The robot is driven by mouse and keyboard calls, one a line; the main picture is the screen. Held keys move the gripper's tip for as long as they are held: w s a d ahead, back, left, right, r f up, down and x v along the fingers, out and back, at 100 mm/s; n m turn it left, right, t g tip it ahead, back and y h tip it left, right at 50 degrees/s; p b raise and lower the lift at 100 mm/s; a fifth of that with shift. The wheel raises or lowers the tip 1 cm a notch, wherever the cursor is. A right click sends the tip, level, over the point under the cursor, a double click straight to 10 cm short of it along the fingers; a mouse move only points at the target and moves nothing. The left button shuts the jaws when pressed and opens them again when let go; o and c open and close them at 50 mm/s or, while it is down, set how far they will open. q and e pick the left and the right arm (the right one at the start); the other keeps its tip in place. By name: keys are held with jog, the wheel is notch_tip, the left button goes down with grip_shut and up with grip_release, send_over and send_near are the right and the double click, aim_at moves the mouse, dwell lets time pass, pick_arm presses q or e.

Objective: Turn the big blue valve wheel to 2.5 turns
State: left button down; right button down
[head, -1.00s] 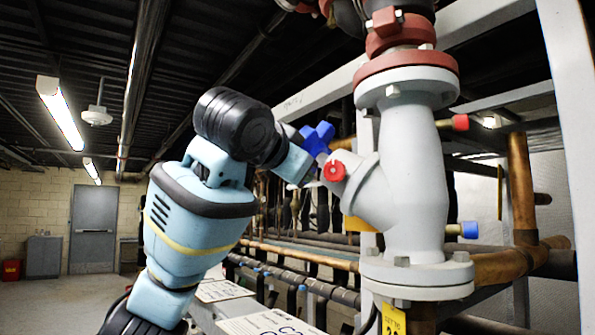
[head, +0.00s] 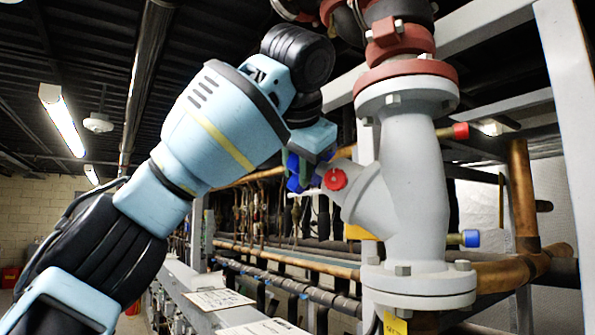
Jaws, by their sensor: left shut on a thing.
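The big blue valve wheel (head: 293,172) sits on the angled neck at the left of the grey valve body (head: 408,180). It is partly hidden behind my left gripper (head: 308,155). My left arm comes in from the lower left and its gripper is shut on the wheel. The fingertips are mostly hidden by the gripper's own body. A small red knob (head: 335,179) is just right of the wheel. My right gripper is not in view.
Red flanged pipework (head: 400,40) rises above the valve. A red-capped stub (head: 455,131) and a blue-capped stub (head: 470,238) stick out at its right. Copper pipes (head: 340,271) run behind and below. A light grey frame post (head: 565,120) stands at the right.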

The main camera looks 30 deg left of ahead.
pick_arm(q)
jog(key=shift+s+d+r+g, duration=0.1)
jog(key=shift+r+g, duration=0.15)
jog(key=shift+g, duration=0.35)
jog(key=shift+s+d+r+n+g+y, duration=0.1)
jog(key=shift+r+n+g+y, duration=0.15)
jog(key=shift+g, duration=0.4)
jog(key=shift+d+r+n+g+y, duration=0.15)
jog(key=shift+n+g, duration=0.2)
jog(key=shift+g, duration=0.3)
jog(key=shift+f, duration=0.1)
jog(key=c, duration=1.3)
grip_release()
jog(key=shift+a+f+m+t, duration=0.15)
jog(key=shift+f+m+t, duration=0.05)
jog(key=shift+t, duration=0.4)
jog(key=shift+a+f+m+t, duration=0.1)
jog(key=shift+f+m+t, duration=0.1)
jog(key=shift+t, duration=0.4)
jog(key=shift+f, duration=0.1)
jog(key=shift+w+a+f+m+t+h, duration=0.2)
jog(key=shift+m+t+h, duration=0.1)
jog(key=shift+t, duration=0.6)
jog(key=shift+w+a+f+m+t+h, duration=0.1)
jog(key=shift+w+f+m+t+h, duration=0.15)
jog(key=shift+t, duration=0.65)
